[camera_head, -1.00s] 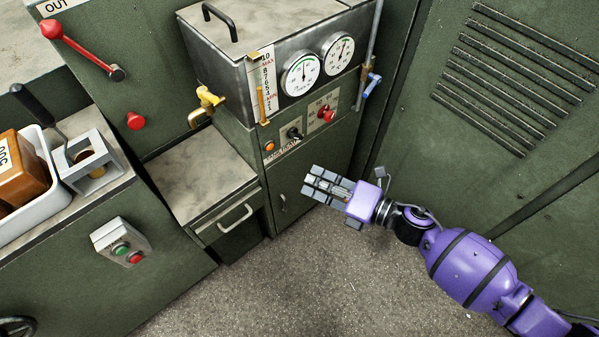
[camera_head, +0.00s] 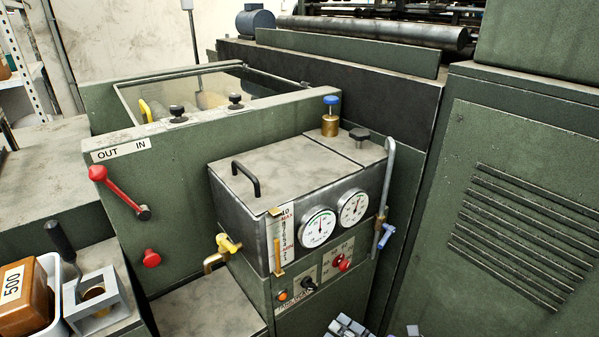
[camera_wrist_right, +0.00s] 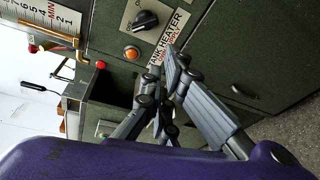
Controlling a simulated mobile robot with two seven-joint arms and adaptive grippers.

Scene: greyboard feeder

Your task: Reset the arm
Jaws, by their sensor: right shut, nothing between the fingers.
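My right gripper (camera_head: 346,327) shows only as grey finger parts at the bottom edge of the head view, in front of the lower part of the green heater cabinet. The rest of my right arm is almost all below the frame. In the right wrist view, its grey fingers (camera_wrist_right: 162,82) are shut and empty. They point towards the panel labelled TANK HEATER (camera_wrist_right: 169,38), but the picture does not show clearly whether they touch it. My left gripper is in no view.
The heater box (camera_head: 262,190) carries two gauges, a yellow tap (camera_head: 229,244) and a red knob (camera_head: 344,264). A red lever (camera_head: 120,192) stands out at the left. A white bin with an orange-brown block (camera_head: 24,297) is at lower left. A louvred green cabinet (camera_head: 440,200) stands right.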

